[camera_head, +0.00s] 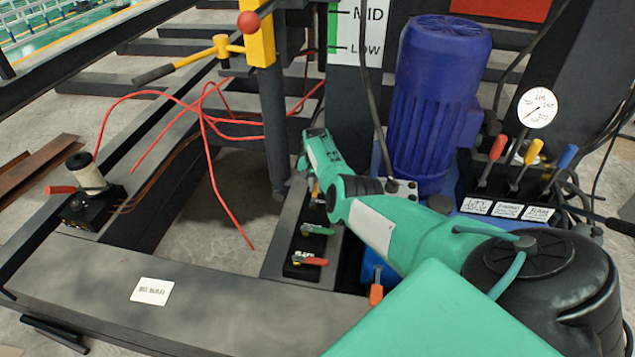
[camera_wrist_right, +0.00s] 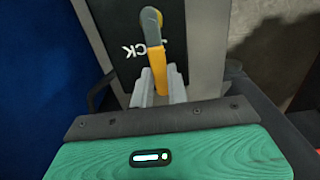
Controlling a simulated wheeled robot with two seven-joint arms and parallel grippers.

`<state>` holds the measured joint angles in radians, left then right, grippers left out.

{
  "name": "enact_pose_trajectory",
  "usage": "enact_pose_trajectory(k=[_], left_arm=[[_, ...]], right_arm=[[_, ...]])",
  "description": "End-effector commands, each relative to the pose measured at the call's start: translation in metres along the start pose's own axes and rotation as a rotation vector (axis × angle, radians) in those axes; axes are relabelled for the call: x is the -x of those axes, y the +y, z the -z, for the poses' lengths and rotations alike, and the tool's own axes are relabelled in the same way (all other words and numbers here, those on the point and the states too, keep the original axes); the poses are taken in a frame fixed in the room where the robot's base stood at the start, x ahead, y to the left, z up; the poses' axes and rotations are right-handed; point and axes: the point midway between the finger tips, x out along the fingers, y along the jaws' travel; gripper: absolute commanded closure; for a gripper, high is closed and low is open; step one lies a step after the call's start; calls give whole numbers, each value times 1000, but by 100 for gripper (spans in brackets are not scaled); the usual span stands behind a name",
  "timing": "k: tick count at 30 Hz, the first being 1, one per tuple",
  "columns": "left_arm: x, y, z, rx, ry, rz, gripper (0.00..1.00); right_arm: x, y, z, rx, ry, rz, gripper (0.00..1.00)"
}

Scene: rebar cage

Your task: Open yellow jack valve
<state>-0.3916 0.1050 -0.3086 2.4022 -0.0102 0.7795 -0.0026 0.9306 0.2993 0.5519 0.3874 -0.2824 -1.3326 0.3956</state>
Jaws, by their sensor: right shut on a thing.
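The yellow jack valve handle (camera_wrist_right: 155,50) rises between the two fingers of my right gripper (camera_wrist_right: 158,88) in the right wrist view. The fingers are shut on its lower part. In the head view a small bit of the yellow handle (camera_head: 316,190) shows beside my right wrist, and the rest is hidden by the arm. A green-handled valve (camera_head: 317,229) and a red-handled valve (camera_head: 309,261) sit in the same row, nearer. My left gripper is not in view.
A blue motor (camera_head: 440,100) and a row of coloured levers (camera_head: 525,160) stand to the right. A yellow bracket (camera_head: 258,35) with a red knob is behind. Red hoses (camera_head: 205,125) hang over the beams at left. A black post (camera_head: 275,130) stands close to my right wrist.

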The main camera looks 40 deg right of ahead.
Motion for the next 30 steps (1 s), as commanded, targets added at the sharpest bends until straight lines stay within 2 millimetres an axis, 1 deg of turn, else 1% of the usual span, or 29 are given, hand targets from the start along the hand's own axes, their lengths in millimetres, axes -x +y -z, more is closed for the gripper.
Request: enact_pose_trajectory(k=[13,14,15,17,27,29,30], left_arm=[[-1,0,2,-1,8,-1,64],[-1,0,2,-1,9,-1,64],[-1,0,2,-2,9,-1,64],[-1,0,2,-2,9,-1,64],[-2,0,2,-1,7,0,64],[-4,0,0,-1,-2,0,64],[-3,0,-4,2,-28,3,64]], right_arm=[[-1,-1,-1,13,-3,-1,100],[-1,-1,-1,12,-3,-1,82],[-1,-1,-1,12,-3,0,74],[0,-1,-1,12,-3,0,62],[1,-1,0,10,-1,0,62],[3,-1,0,10,0,0,62],[5,-1,0,10,0,0,62]])
